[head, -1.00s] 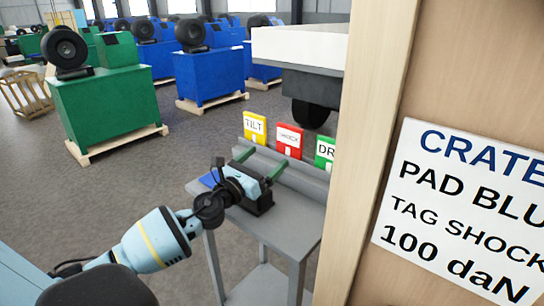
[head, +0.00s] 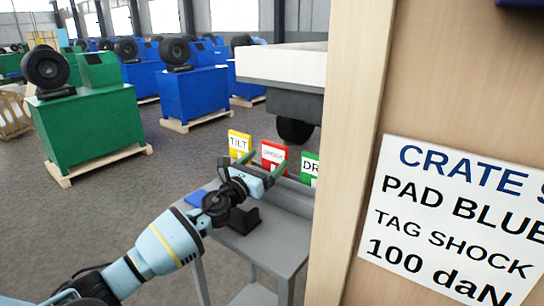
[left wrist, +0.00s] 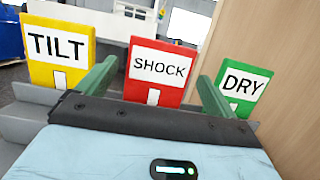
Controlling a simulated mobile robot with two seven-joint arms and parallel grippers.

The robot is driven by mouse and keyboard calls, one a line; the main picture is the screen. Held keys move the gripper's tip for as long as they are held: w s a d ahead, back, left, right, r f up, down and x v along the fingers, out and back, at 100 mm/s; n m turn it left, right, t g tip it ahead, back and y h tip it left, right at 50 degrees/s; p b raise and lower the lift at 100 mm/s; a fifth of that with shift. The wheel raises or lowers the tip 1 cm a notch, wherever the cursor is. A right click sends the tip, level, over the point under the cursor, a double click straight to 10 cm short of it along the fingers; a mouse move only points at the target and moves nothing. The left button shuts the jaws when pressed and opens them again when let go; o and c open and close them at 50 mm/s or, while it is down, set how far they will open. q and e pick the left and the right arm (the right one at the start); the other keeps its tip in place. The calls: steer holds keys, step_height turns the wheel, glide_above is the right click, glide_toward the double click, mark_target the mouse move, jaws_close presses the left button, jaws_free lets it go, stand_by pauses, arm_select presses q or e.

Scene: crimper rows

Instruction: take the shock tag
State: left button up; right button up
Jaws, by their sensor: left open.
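The red shock tag (head: 273,156) stands upright in a grey rack, between the yellow tilt tag (head: 239,144) and the green dry tag (head: 310,168). In the left wrist view the shock tag (left wrist: 156,70) is near the middle, with its word readable. My left gripper (head: 264,164) is open and empty in front of the shock tag. Its two green fingers (left wrist: 152,82) lie to either side of the tag in the left wrist view. Whether they reach around its edges, I cannot tell. The right gripper is not in view.
The tags' rack is on a grey table (head: 262,240). A blue pad (head: 196,197) and a black block (head: 244,219) are on it. A wooden crate with a white label (head: 455,225) fills the right side. Green and blue machines stand behind.

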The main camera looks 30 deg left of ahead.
mark_target(273, 147)
arm_select(q)
steer(key=shift+x, duration=1.75)
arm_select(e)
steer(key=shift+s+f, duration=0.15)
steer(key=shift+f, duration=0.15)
arm_select(q)
steer(key=shift+c, duration=0.4)
steer(key=c, duration=0.9)
steer(key=shift+r+p, duration=0.35)
steer(key=shift+r, duration=0.65)
step_height(273, 147, up, 4)
steer(key=p, duration=0.2)
steer(key=shift+d+p, duration=0.1)
steer(key=shift+p, duration=0.2)
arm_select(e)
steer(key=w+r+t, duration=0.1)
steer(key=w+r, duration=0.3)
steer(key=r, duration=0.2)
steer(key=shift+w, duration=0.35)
